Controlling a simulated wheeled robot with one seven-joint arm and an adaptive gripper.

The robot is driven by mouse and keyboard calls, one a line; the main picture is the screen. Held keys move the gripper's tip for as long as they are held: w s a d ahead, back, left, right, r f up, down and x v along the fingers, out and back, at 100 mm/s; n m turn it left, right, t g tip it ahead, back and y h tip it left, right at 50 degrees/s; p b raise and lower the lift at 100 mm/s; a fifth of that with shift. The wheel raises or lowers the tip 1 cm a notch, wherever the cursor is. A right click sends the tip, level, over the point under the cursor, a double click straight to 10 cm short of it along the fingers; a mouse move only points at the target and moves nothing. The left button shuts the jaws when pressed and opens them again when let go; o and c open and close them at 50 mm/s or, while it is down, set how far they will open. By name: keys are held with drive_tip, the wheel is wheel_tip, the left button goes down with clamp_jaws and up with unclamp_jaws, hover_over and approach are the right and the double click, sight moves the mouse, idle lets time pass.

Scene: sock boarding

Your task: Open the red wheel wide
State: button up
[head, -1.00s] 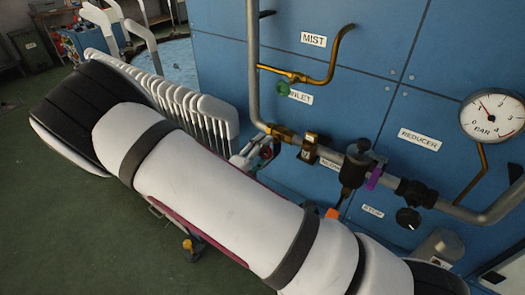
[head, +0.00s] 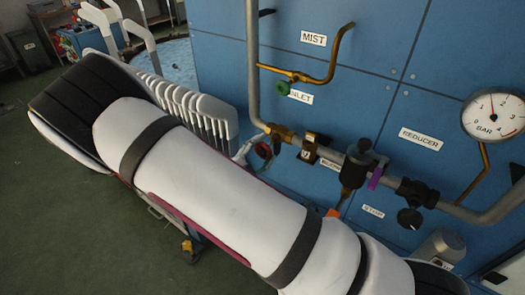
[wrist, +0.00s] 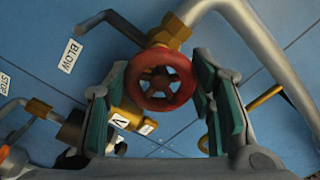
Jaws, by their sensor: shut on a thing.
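The red wheel (wrist: 166,80) sits between the two green-padded fingers of my gripper (wrist: 160,92) in the wrist view. It is a small round handwheel on a brass valve fitting (wrist: 172,32). My gripper is shut on the wheel, with one finger on each side of it. In the head view the wheel (head: 263,151) is small and partly hidden by my gripper (head: 256,152), below the brass joint of the grey pipe. Where the fingers touch the rim is hard to see.
A blue panel (head: 225,65) stands behind the grey pipework. A pressure gauge (head: 493,117) is at the right, its needle pointing nearly straight up. A green knob (head: 283,88), a purple lever (head: 375,178) and a black knob (head: 409,218) are nearby. White ribbed tubes (head: 185,105) stand left of my gripper.

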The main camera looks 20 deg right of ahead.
drive_tip(key=shift+s+f, duration=0.1)
drive_tip(key=shift+f, duration=0.05)
drive_tip(key=o, duration=1.2)
drive_tip(key=shift+c, duration=0.2)
drive_tip(key=v, duration=1.2)
